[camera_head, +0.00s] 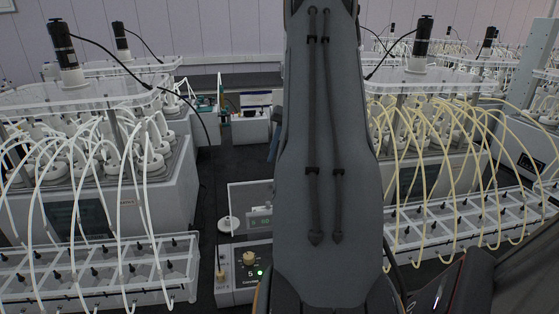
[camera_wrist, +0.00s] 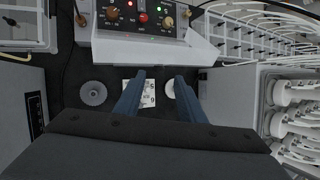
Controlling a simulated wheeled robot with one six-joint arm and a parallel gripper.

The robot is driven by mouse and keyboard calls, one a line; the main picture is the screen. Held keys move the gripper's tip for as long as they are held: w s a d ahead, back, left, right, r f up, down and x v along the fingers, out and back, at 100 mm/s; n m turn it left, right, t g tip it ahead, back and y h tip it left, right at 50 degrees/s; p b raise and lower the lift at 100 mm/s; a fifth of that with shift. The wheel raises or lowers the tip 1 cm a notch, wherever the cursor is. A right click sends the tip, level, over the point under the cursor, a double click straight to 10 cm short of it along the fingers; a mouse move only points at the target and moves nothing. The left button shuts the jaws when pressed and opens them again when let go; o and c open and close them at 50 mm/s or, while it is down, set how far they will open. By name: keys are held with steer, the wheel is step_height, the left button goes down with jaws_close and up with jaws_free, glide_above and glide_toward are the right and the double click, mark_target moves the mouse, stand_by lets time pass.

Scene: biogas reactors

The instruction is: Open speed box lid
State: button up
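The speed box (camera_head: 240,268) is a pale control box with knobs and a lit green lamp, in the lower middle of the head view, partly hidden by my arm. A clear panel (camera_head: 250,196) stands upright behind its knobs; I cannot tell if it is the lid. In the wrist view the box (camera_wrist: 150,48) is at the top, with knobs and red and green lamps. My gripper (camera_wrist: 160,78) is open and empty, its two blue-grey fingers pointing toward the box edge. A white label with numbers (camera_wrist: 148,92) shows between them, beyond the fingers.
Reactor units with many tubes stand left (camera_head: 130,170) and right (camera_head: 430,140). Clear racks (camera_head: 100,270) flank the box closely. A grey disc (camera_wrist: 93,93) and a white disc (camera_wrist: 170,88) show near the fingers. A dark strip of bench (camera_head: 235,160) runs between the reactors.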

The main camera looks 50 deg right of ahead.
steer(key=shift+v, duration=1.2)
steer(key=shift+w+d, duration=0.1)
steer(key=shift+w, duration=0.05)
